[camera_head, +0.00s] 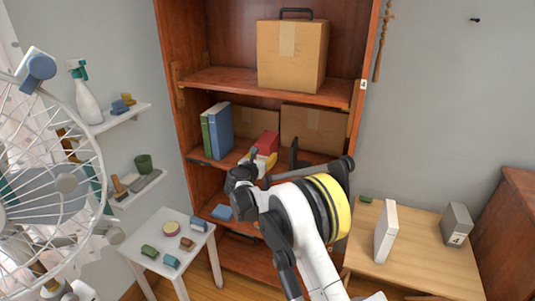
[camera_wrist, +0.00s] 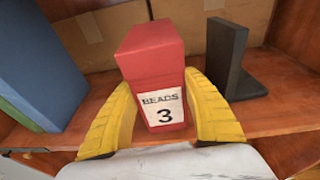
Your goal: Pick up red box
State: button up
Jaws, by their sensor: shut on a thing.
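The red box (camera_head: 267,143) is on the middle shelf of the wooden bookcase in the head view. In the wrist view the red box (camera_wrist: 150,58) shows a white label reading "BEADS 3". My gripper (camera_wrist: 162,112) has its yellow fingers on both sides of the box's front part, shut on it. In the head view my gripper (camera_head: 258,161) reaches into the shelf in front of the box, and the arm hides part of the shelf. The box stands upright, and its base is close to the shelf board; I cannot tell whether it touches.
A blue book (camera_wrist: 40,62) and a green book stand left of the box. A dark bookend (camera_wrist: 224,58) stands close on its right. Cardboard boxes (camera_head: 313,128) stand behind. The shelf above (camera_head: 220,80) limits height. A white side table (camera_head: 165,222) and a wooden table (camera_head: 420,258) stand in front.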

jog(key=shift+r+p, duration=0.45)
jog(key=shift+r, duration=0.7)
